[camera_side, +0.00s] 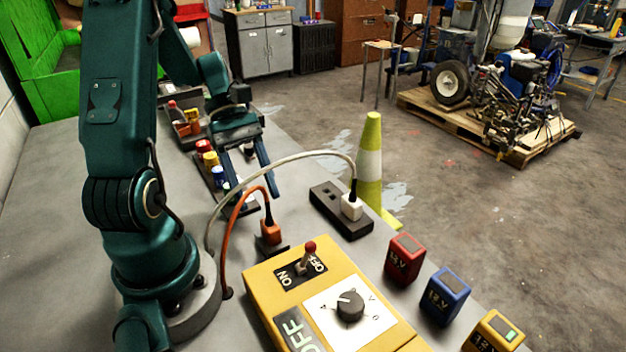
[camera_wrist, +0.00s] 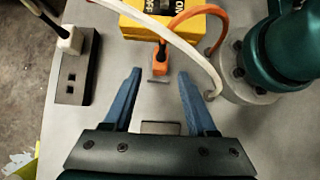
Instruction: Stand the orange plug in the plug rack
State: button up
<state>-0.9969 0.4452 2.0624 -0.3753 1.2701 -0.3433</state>
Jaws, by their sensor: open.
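The orange plug (camera_side: 270,232) is upright on the table with its orange cable curving up from its top. A small dark block (camera_side: 272,247) is at its foot; I cannot tell whether this is the plug rack or how the plug sits in it. In the wrist view the orange plug (camera_wrist: 159,58) is ahead of the fingers, between their lines. My gripper (camera_side: 257,198) is open and empty, behind the plug in the side view. Its two blue fingers (camera_wrist: 160,77) are spread wide in the wrist view, apart from the plug.
A white plug (camera_side: 351,207) stands in a black socket strip (camera_side: 328,203), its white cable arching over the orange one. A yellow switch box (camera_side: 318,296) is in front, with red (camera_side: 404,259), blue (camera_side: 445,296) and yellow (camera_side: 493,331) batteries at right. Trays of small items stand behind.

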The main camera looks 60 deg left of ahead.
aim_at(266, 218)
jog(key=shift+x, duration=2.75)
grip_shut()
